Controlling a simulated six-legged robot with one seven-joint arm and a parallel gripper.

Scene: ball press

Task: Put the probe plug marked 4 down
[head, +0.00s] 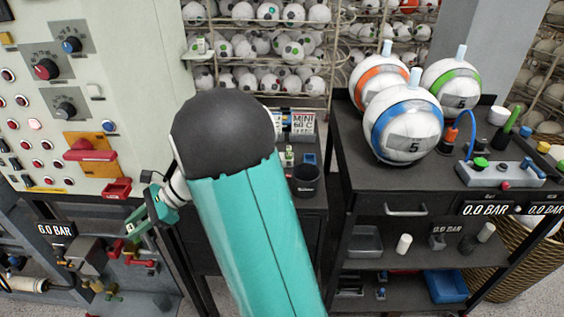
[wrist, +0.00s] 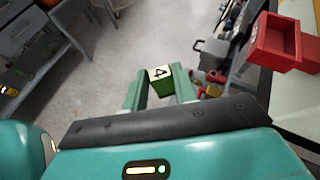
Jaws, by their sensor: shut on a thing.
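The probe plug marked 4 (wrist: 161,80) shows in the wrist view as a small green block with a white face bearing a black 4. My gripper (wrist: 160,88) is shut on it, one green finger on each side. In the head view my gripper (head: 138,218) is at the left, in front of the lower part of the control panel, held in the air. The plug cannot be made out clearly there.
A red bin (wrist: 275,43) is at the right of the wrist view, also seen below the panel (head: 117,188). A dark cart (head: 385,187) with three balls stands at the right. Grey floor (wrist: 115,60) is open.

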